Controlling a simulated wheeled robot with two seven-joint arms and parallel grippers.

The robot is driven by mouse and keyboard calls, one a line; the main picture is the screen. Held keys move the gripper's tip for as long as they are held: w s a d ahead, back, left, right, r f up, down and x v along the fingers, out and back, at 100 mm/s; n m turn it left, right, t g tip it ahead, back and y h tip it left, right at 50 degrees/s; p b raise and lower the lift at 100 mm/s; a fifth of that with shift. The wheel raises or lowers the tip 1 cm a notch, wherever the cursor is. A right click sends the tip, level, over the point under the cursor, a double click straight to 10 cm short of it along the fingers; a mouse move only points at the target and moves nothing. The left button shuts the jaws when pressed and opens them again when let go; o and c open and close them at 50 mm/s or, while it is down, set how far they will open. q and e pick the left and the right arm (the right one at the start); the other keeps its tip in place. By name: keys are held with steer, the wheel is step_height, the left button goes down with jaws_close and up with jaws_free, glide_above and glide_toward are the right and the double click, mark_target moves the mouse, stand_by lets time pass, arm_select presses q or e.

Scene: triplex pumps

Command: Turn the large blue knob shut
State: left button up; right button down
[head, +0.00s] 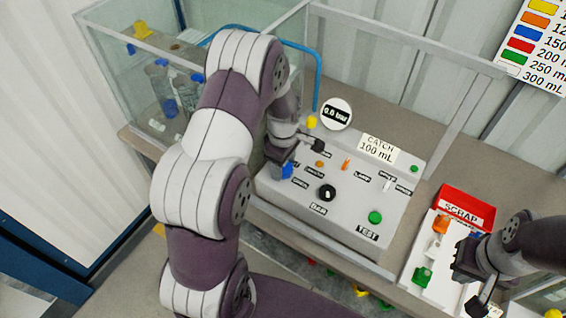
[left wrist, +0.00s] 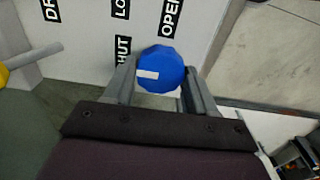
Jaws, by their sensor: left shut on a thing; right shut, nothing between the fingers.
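The large blue knob (head: 287,171) is at the left end of the grey control panel, partly hidden by my left gripper (head: 282,158). In the left wrist view the round blue knob (left wrist: 168,66) sits between the two fingers of my left gripper (left wrist: 157,84), which is shut on it. Its white mark lies left of the knob's centre, on the side of the SHUT label (left wrist: 122,52). The OPEN label (left wrist: 171,17) is above the knob. My right gripper (head: 482,304) is shut and empty at the lower right of the head view.
The panel also carries a black knob (head: 326,193), a green button (head: 375,217), an orange lever (head: 346,164) and a yellow knob (head: 311,122). A glass tank (head: 125,75) stands behind left. A red SCRAP bin (head: 464,205) and a white tray (head: 420,262) are at the right.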

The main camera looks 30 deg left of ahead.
arm_select(q)
steer(key=shift+w+r, duration=0.15)
steer(key=o, duration=1)
steer(key=shift+o, duration=0.2)
step_height(320, 180, up, 13)
steer(key=b, duration=0.2)
steer(key=shift+f, duration=0.2)
steer(key=s+d+f+m, duration=0.1)
steer(key=s+d+m, duration=0.3)
steer(key=s+m, duration=0.3)
steer(key=s+d+f+m+t, duration=0.1)
steer(key=s+d+f+m, duration=0.1)
steer(key=s+d+m, duration=0.2)
steer(key=s+m, duration=0.3)
steer(key=m, duration=0.3)
